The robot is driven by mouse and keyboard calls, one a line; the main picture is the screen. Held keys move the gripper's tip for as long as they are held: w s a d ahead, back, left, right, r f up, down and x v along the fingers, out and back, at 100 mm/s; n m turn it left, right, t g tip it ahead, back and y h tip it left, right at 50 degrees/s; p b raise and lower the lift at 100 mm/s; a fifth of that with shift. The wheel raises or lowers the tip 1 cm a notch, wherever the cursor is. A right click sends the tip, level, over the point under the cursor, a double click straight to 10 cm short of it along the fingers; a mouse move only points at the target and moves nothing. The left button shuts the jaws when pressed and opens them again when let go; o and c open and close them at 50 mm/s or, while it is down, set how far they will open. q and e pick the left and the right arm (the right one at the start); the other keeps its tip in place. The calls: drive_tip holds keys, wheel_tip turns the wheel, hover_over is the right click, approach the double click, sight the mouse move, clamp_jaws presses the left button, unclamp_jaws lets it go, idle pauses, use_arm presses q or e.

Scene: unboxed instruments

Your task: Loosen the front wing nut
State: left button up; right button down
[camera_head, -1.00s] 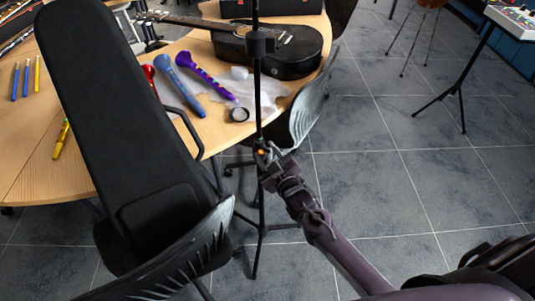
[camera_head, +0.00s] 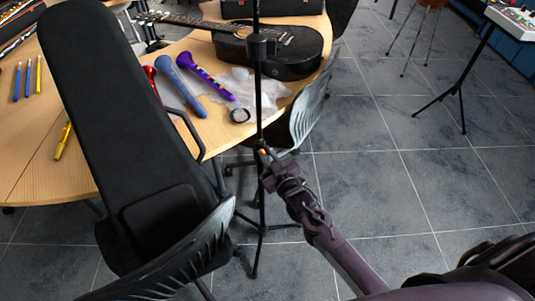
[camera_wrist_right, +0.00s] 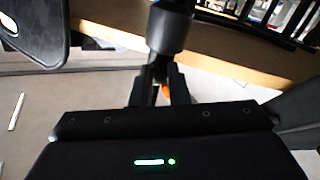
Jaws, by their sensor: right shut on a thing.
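A thin black stand (camera_head: 257,100) rises upright from a tripod base on the floor, in front of the table. My right gripper (camera_head: 264,157) is at the stand's pole, below table height, shut on a small orange part that I take to be the front wing nut (camera_head: 263,152). In the right wrist view, my right gripper's fingers (camera_wrist_right: 160,78) point at the pole, just under a thick black collar (camera_wrist_right: 170,30). The orange wing nut (camera_wrist_right: 166,92) shows between the fingers, mostly hidden by them. My left gripper is not in view.
A black chair (camera_head: 307,112) stands close behind the pole. The wooden table (camera_head: 85,165) holds a guitar (camera_head: 290,55), colored toy horns (camera_head: 205,80) and pens.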

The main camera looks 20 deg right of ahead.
drive_tip(key=c, duration=1.3)
unclamp_jaws()
drive_tip(key=shift+s+d, duration=0.25)
drive_tip(key=shift+s, duration=1.05)
drive_tip(key=shift+s+d, duration=0.2)
drive_tip(key=shift+s, duration=1.05)
drive_tip(key=shift+s+d, duration=0.25)
drive_tip(key=shift+s, duration=1.05)
